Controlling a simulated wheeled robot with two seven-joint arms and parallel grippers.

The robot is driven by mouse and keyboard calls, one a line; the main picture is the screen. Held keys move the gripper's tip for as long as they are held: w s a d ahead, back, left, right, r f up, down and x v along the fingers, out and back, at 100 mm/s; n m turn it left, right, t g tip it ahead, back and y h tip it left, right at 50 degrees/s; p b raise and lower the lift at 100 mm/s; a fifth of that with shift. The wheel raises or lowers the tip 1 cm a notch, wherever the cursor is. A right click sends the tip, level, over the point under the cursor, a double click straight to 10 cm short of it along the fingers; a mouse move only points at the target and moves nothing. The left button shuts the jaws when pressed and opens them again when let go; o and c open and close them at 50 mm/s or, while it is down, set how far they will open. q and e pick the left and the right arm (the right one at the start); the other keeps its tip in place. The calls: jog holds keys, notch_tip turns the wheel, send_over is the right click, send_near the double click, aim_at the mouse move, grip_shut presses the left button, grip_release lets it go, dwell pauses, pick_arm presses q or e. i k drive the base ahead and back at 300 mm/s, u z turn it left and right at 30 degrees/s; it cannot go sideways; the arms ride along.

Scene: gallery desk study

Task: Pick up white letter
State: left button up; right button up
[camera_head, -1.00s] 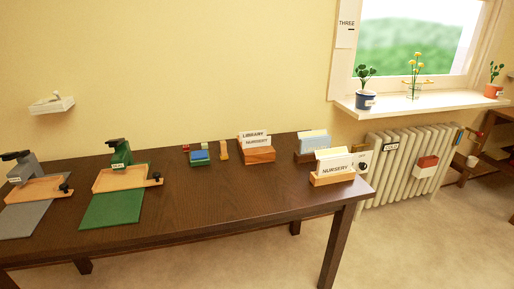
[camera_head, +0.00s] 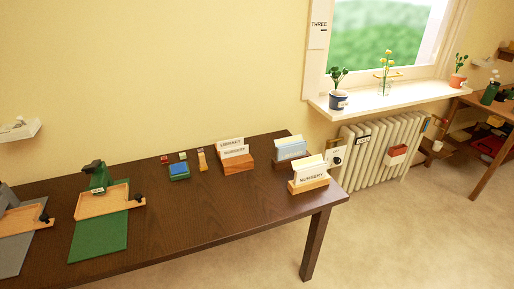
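A wooden holder (camera_head: 309,187) marked NURSERY stands at the right front corner of the dark desk, with white and cream letters (camera_head: 311,168) upright in it. Behind it another holder (camera_head: 291,161) carries pale blue and white sheets. Left of these, a wooden block holder (camera_head: 238,168) bears white cards reading LIBRARY and NURSERY. I cannot tell which sheet is the white letter of the task. Neither of my grippers is in view.
The dark desk (camera_head: 200,215) has clear room along its front. A green stamping press (camera_head: 97,178) with a wooden tray and a grey one stand at left. A blue-green ink pad (camera_head: 179,171) lies mid-desk. A radiator (camera_head: 375,150) stands under the windowsill (camera_head: 390,97).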

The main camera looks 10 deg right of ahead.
aim_at(243, 149)
jog(key=z, duration=0.25)
jog(key=i, duration=1)
jog(key=u, duration=0.3)
